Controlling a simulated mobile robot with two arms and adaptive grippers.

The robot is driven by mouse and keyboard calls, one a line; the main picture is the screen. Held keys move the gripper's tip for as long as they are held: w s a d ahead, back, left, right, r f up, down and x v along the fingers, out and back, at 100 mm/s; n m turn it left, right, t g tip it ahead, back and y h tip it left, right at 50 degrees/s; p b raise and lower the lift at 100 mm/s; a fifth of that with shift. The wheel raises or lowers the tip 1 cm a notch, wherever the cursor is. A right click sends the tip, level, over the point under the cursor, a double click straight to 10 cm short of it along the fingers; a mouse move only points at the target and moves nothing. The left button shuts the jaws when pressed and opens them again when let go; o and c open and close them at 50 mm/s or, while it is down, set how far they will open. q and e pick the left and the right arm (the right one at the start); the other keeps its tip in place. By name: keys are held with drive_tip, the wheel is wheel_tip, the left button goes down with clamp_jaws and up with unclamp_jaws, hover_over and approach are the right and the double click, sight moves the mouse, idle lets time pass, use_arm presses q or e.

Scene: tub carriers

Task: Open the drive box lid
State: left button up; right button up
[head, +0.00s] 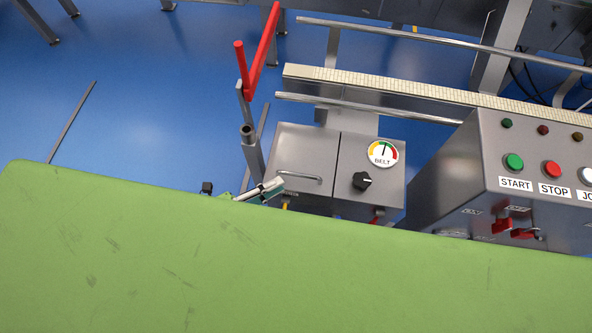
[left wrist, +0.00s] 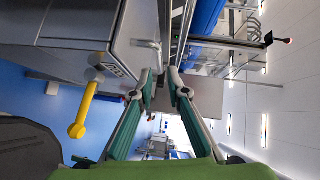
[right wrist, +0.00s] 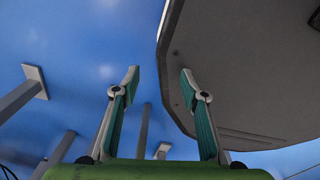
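The drive box (head: 365,205) is a grey metal cabinet right of the middle in the head view. Its lid (head: 300,148) is the left front panel, which looks shut, with a bar handle (head: 299,177) low on it. The handle also shows in the left wrist view (left wrist: 148,44). My left gripper (head: 271,188) is just left of and below the handle. In the left wrist view its fingers (left wrist: 160,78) are apart with nothing between them, the handle just beyond; I cannot tell whether they touch. My right gripper (right wrist: 160,74) is open and empty.
A belt gauge (head: 382,153) and black knob (head: 361,181) sit on the box's right part. A red lever (head: 262,55) rises at its left. A button console (head: 510,155) stands to the right. A yellow handle (left wrist: 85,108) juts out below. A grey panel (right wrist: 240,70) is beside my right gripper.

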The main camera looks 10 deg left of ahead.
sight(297, 174)
use_arm(q)
drive_tip(key=x, duration=0.6)
drive_tip(key=shift+w, duration=0.25)
drive_tip(key=shift+w+d+f, duration=0.1)
drive_tip(key=shift+w+d, duration=0.15)
drive_tip(key=shift+d, duration=0.05)
drive_tip(key=shift+w+d+f, duration=0.1)
drive_tip(key=shift+w+d, duration=0.1)
clamp_jaws()
use_arm(e)
drive_tip(key=shift+w+a+r, duration=0.35)
drive_tip(key=shift+w+a, duration=0.15)
drive_tip(key=shift+w, duration=0.3)
